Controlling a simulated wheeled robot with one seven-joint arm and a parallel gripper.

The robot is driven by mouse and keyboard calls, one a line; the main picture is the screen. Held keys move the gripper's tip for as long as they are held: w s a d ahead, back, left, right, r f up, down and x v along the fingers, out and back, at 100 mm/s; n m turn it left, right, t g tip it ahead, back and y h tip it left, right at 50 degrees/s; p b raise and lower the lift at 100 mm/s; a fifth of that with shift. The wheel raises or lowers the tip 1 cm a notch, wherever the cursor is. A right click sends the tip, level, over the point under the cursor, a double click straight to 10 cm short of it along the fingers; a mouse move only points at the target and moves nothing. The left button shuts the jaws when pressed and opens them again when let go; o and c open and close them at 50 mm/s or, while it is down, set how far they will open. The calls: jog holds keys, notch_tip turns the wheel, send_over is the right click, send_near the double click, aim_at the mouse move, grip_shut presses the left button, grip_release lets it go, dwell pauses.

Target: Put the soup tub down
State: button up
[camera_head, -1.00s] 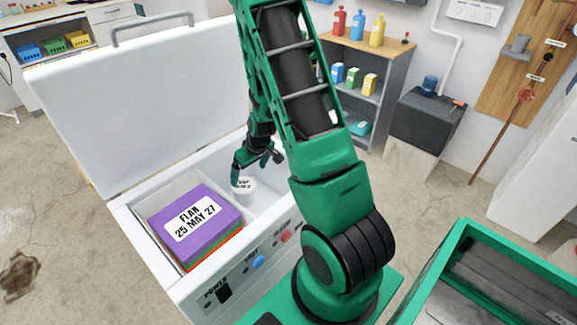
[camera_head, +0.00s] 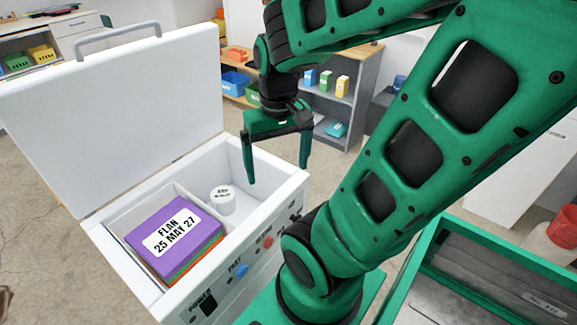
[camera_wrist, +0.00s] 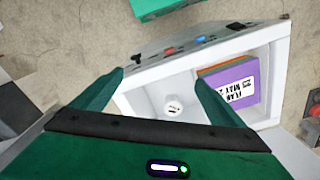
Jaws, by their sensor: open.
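The soup tub (camera_head: 222,200) is a small white round tub with dark print on its lid. It stands upright on the floor of the right compartment of the open white chest freezer (camera_head: 282,190). In the wrist view the tub (camera_wrist: 173,105) shows between my fingers but well beyond them. My gripper (camera_head: 277,175) is open and empty, above and to the right of the tub in the head view, apart from it. The fingertips (camera_wrist: 160,80) also show in the wrist view.
A stack of flat boxes, purple on top and labelled FLAN 25 MAY 27 (camera_head: 172,235), fills the left compartment. The freezer lid (camera_head: 110,110) stands raised at the back. A green-rimmed bin (camera_head: 480,240) is at the lower right. A grey shelf (camera_head: 345,95) stands behind.

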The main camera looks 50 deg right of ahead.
jog(key=shift+m, duration=0.5)
jog(key=s, duration=0.1)
jog(key=s+r, duration=0.1)
jog(key=s, duration=0.2)
jog(key=shift+s+r, duration=0.1)
jog(key=shift+r, duration=0.15)
